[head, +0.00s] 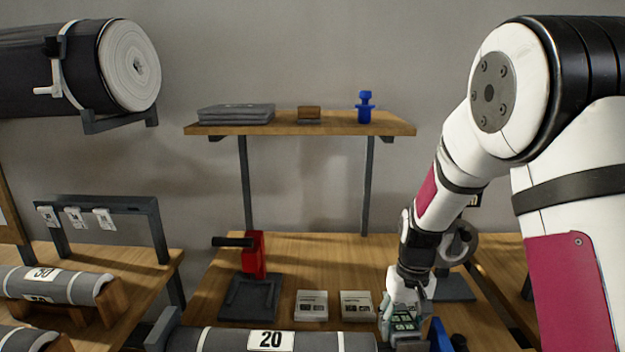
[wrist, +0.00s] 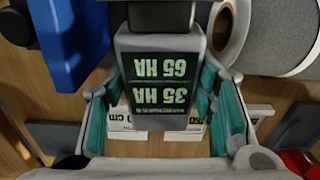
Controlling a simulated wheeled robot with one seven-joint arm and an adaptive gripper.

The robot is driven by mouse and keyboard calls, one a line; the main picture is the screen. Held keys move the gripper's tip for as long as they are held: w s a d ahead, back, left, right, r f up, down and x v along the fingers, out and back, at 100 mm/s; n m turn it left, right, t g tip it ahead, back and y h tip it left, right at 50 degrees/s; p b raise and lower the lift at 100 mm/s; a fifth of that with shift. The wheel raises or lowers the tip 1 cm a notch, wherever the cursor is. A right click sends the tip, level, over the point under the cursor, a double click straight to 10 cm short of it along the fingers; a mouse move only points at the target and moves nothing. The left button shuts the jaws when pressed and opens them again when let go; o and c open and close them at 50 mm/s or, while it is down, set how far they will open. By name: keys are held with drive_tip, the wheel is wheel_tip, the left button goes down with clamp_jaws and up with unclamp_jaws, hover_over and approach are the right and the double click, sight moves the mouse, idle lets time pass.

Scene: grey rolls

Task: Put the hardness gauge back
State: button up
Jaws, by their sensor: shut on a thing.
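The hardness gauge (wrist: 160,85) is a grey box with a dark face, lettered "35 HA" and "65 HA", upside down in the wrist view. My gripper (wrist: 162,118) is shut on it, with a teal-padded finger on each side. I cannot tell whether the gauge touches the bench.
Two pale labelled blocks (head: 311,305) (head: 357,305) lie left of my gripper. A blue object (head: 440,337) stands close on its right. A red stand (head: 254,254) is farther left. A roll marked 20 (head: 310,341) lies in front. A wall shelf (head: 335,128) hangs behind.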

sight(408, 334)
drive_tip(key=s+p, duration=0.1)
drive_tip(key=s, duration=0.1)
drive_tip(key=s+f+p, duration=0.1)
drive_tip(key=s, duration=0.1)
idle(0.5)
